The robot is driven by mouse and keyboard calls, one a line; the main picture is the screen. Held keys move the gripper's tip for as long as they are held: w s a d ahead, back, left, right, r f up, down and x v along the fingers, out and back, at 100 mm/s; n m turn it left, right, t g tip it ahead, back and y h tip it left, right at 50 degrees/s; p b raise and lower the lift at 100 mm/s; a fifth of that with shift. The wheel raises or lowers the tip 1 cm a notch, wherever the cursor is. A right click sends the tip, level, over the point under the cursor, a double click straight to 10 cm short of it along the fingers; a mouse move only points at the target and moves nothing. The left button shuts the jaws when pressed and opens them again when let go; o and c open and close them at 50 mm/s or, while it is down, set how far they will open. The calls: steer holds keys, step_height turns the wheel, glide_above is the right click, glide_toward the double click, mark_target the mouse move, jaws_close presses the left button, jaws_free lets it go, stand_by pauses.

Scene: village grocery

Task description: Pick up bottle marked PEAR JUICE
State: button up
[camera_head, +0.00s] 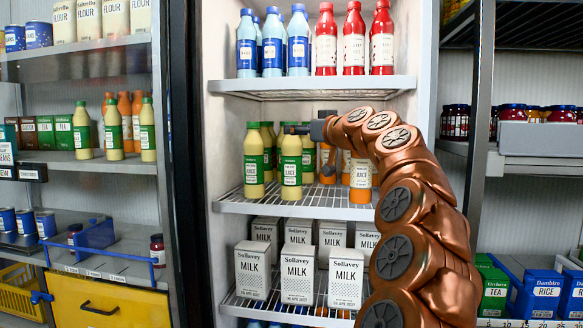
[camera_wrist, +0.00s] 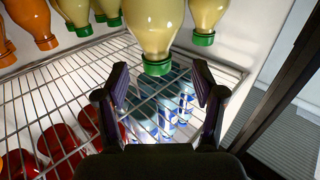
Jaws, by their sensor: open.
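Pale yellow-green bottles with green caps and green-and-white labels stand on the fridge's middle shelf. The word JUICE shows on their labels, but the fruit name is too small to read. The front one (camera_head: 290,163) is just beyond my gripper (camera_head: 301,129), which reaches in from the right at cap height. In the wrist view, which is upside down, this bottle (camera_wrist: 156,22) hangs from the top with its cap between and just beyond the two fingertips of my gripper (camera_wrist: 160,72). The jaws are open and empty. Another such bottle (camera_head: 253,163) stands to its left.
Orange juice bottles (camera_head: 361,175) stand to the right, partly behind my arm. The wire shelf above (camera_head: 310,84) carries blue bottles (camera_head: 298,42) and red bottles (camera_head: 354,40), close over my gripper. Milk cartons (camera_head: 297,277) fill the shelf below. The fridge side wall (camera_head: 217,140) is at left.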

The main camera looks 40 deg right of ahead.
steer(key=shift+w+d+f, duration=0.15)
steer(key=shift+w+d, duration=0.1)
steer(key=shift+w, duration=0.45)
steer(key=shift+w+d+f, duration=0.15)
steer(key=shift+w+d, duration=0.05)
steer(key=shift+w, duration=0.45)
steer(key=shift+w+d+p, duration=0.25)
steer(key=shift+w+p, duration=0.15)
steer(key=shift+w, duration=0.75)
steer(key=shift+c, duration=0.5)
jaws_close()
